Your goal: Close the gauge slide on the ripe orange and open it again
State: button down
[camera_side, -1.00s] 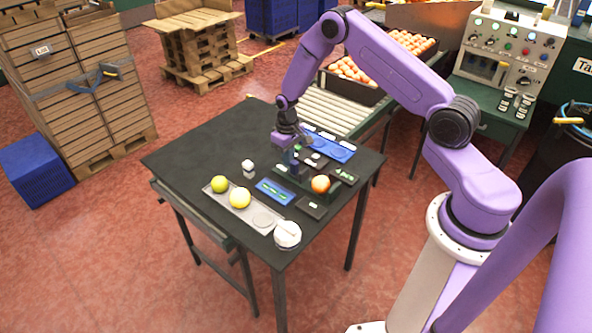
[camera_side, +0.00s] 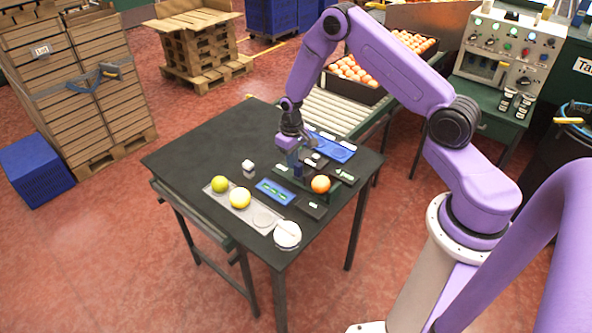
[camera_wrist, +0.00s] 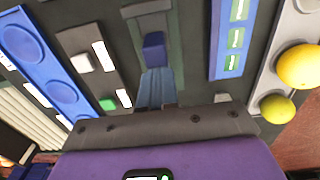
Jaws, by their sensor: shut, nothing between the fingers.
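The ripe orange (camera_side: 320,184) sits at the right end of the dark green gauge (camera_side: 291,178) on the black table. In the wrist view the orange is out of frame. The gauge's channel shows there (camera_wrist: 175,50), with a dark blue block (camera_wrist: 153,42), apparently the slide's handle, standing in it. My gripper (camera_side: 296,172) is shut and empty, pointing down at the gauge's end away from the orange. In the wrist view my fingertips (camera_wrist: 156,72) are together just behind the blue block; I cannot tell whether they touch it.
A blue panel (camera_side: 275,191), a small white block (camera_side: 248,166), a white round container (camera_side: 287,234) and a blue two-dish tray (camera_side: 338,152) surround the gauge. The table's left side is clear.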

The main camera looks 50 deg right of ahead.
aim_at(300, 165)
jog(key=shift+s, duration=1.45)
jog(key=shift+s+f, duration=0.1)
jog(key=shift+s, duration=0.05)
dwell(2.1)
jog(key=shift+w, duration=1.2)
notch_tip(300, 165, up, 8)
dwell(0.5)
